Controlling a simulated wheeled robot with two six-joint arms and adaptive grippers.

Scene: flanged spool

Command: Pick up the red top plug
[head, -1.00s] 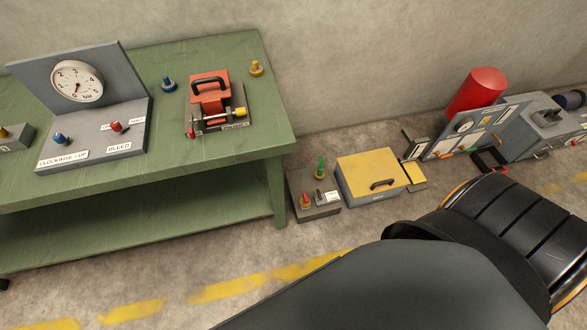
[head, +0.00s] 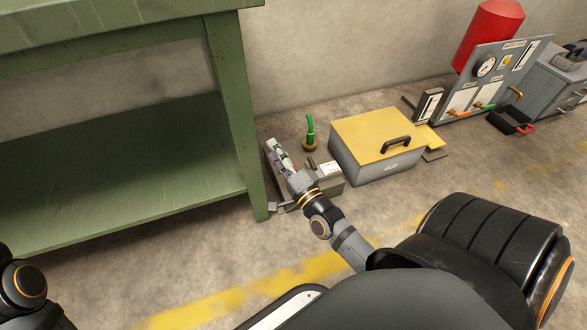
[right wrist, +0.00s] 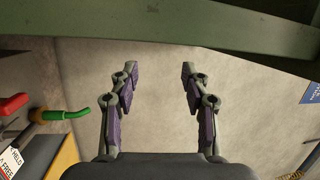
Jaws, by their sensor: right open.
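A red piece, which looks like the red top plug (right wrist: 12,106), shows at the left edge of the right wrist view, partly cut off. It is beside a green bent piece on a brass base (right wrist: 68,115). In the head view the red plug is hidden behind my right gripper (head: 276,152). That gripper is over the left part of the small grey block (head: 330,186), to the right of the table leg. In the right wrist view its two fingers (right wrist: 158,80) are spread with nothing between them. The plug is outside the fingers, to their left. My left gripper is out of view.
The green table (head: 232,110) stands close on the left, and its edge crosses the top of the right wrist view. A yellow-lidded box (head: 375,135) stands right of the block. A gauge panel (head: 490,85) and red cylinder (head: 487,32) are farther right. Floor in front is clear.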

